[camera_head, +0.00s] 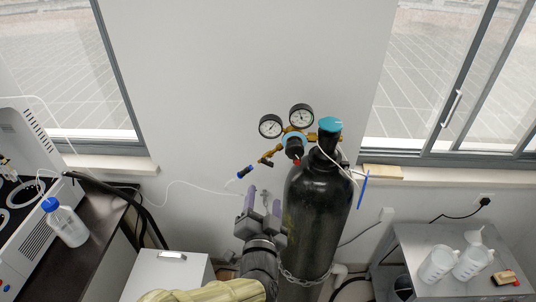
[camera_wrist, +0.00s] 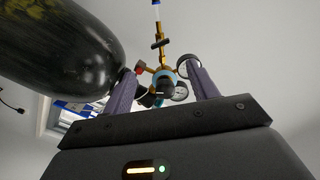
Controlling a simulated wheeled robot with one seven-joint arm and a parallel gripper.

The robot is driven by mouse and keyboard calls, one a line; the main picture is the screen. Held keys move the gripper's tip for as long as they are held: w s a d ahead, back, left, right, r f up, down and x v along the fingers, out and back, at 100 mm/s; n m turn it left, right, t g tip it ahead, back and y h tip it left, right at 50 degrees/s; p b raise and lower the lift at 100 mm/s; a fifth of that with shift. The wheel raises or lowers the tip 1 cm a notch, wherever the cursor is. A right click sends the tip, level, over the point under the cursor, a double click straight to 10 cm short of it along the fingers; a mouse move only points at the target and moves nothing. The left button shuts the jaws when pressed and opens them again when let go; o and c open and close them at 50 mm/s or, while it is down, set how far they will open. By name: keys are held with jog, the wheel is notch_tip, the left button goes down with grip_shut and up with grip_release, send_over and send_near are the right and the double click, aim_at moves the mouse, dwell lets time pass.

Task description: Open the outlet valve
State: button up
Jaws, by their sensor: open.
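The outlet valve (camera_head: 265,161) is a small brass fitting with a dark lever, on the left branch of the regulator, with a blue connector (camera_head: 244,171) and a white hose at its end. In the wrist view the dark valve lever (camera_wrist: 160,43) lies across the brass stem, beyond the fingertips. My gripper (camera_head: 264,200) is open and empty, below the valve and left of the black gas cylinder (camera_head: 316,215). In the wrist view my gripper (camera_wrist: 163,72) has its fingers apart, with the regulator seen between and beyond them. The valve is not touched.
Two round gauges (camera_head: 286,121) and a black regulator knob (camera_head: 294,147) sit right of the valve. A teal-topped cylinder valve (camera_head: 330,125) stands above the cylinder. A chain (camera_head: 305,279) wraps the cylinder. The wall left of the valve is clear apart from the hose.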

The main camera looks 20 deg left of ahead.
aim_at(267, 160)
jog(key=shift+s, duration=0.2)
jog(key=p+x, duration=0.1)
jog(key=x, duration=1.6)
jog(key=shift+w+d, duration=0.1)
jog(key=shift+w, duration=0.15)
jog(key=shift+c, duration=0.5)
jog(key=c, duration=0.9)
jog(key=shift+b, duration=0.3)
jog(key=shift+f+n+b, duration=0.1)
jog(key=shift+n+b, duration=0.6)
jog(key=shift+n, duration=0.4)
jog(key=shift+n+b, duration=0.55)
jog(key=shift+n, duration=0.65)
